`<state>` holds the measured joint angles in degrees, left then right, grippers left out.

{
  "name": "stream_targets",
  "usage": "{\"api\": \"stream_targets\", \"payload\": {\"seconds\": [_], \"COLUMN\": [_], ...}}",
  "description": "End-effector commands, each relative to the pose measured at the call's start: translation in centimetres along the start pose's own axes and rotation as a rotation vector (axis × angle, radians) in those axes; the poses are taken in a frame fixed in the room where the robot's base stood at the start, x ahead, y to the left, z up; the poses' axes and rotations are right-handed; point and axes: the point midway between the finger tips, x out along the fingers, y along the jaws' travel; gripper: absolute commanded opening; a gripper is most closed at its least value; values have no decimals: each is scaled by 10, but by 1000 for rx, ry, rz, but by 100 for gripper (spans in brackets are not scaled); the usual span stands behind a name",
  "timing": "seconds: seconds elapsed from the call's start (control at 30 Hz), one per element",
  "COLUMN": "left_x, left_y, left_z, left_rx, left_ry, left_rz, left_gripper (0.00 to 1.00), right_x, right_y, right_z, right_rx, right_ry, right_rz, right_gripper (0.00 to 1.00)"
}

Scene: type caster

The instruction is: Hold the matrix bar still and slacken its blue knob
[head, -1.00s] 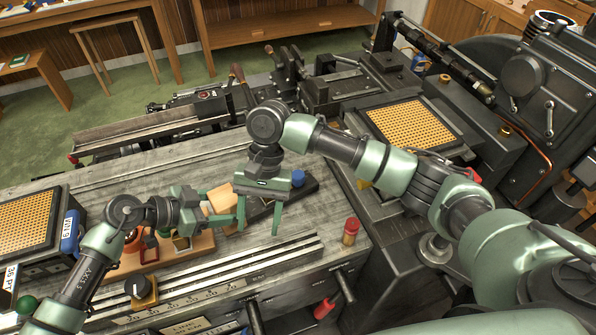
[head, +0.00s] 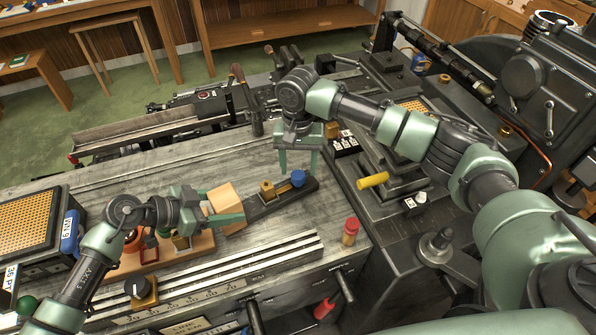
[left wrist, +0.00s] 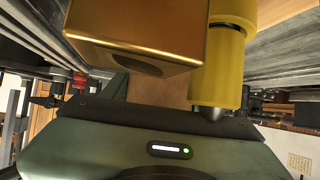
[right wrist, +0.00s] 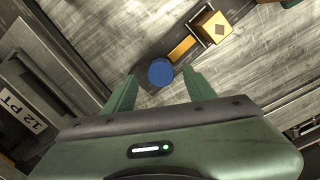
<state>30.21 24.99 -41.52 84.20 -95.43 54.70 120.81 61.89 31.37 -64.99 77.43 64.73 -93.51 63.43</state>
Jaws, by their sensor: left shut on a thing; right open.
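The matrix bar (head: 270,205) is a dark bar lying slantwise on the grey bench, with a pale wooden block (head: 224,197) at its left end. It carries a small brass block (head: 267,188) and a round blue knob (head: 298,178) near its right end. My left gripper (head: 213,211) is shut on the bar's wooden end; the grip itself is partly hidden. My right gripper (head: 297,166) is open above the knob, pointing down. In the right wrist view the blue knob (right wrist: 160,72) shows between the open fingertips (right wrist: 160,76), apparently beyond them and untouched.
A wooden board (head: 190,247) with small parts lies below my left gripper. A red-capped bottle (head: 350,231) stands at the bench's right edge. A yellow cylinder (head: 373,180) lies on the machine at right. A matrix case (head: 30,225) stands at far left.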

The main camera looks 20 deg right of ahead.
Motion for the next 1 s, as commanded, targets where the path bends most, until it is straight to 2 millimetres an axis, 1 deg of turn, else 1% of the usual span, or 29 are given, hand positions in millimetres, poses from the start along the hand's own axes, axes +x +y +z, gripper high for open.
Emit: {"api": "stream_targets", "payload": {"seconds": [0.03, 0.1, 0.2, 0.33, 0.53, 0.57, 0.6, 0.67, 0.7, 0.73, 0.77, 1.0], "left_x": [0, 0, 0, 1, 1, 1, 1, 1, 1, 1, 1, 1], "left_y": [1, 1, 1, 1, 1, 1, 1, 1, 1, 1, 1, 1], "left_z": [0, 0, 0, 0, 0, 1, 1, 1, 1, 1, 1, 1], "left_rx": [0, 0, 0, 0, -1, -1, -1, -1, -1, -1, -1, -1], "left_ry": [0, 0, 0, 0, -1, -1, -1, -1, -1, -1, -1, -1], "left_rz": [2, 2, 2, 3, 3, 3, 3, 3, 3, 3, 3, 3], "left_gripper": [18, 18, 18, 18, 18, 18, 18, 18, 18, 18, 18, 18], "right_x": [7, 15, 22, 26, 26, 26, 26, 26, 26, 26, 26, 26], "right_y": [0, 0, 0, 0, -1, -1, -1, -1, -1, -1, -1, -1], "right_z": [0, 0, 0, 0, 0, 0, 0, 0, 0, 0, 0, 0], "right_rx": [0, 0, 0, -1, -1, -1, -1, -1, -1, -1, -1, -17], "right_ry": [0, -1, 0, 0, 0, 0, 0, 0, 0, 0, 0, 0], "right_rz": [0, 0, -1, -1, -2, -2, -2, -2, -2, -2, -2, -2], "right_gripper": [55, 55, 55, 55, 55, 50, 39, 22, 11, 3, 0, 0]}}
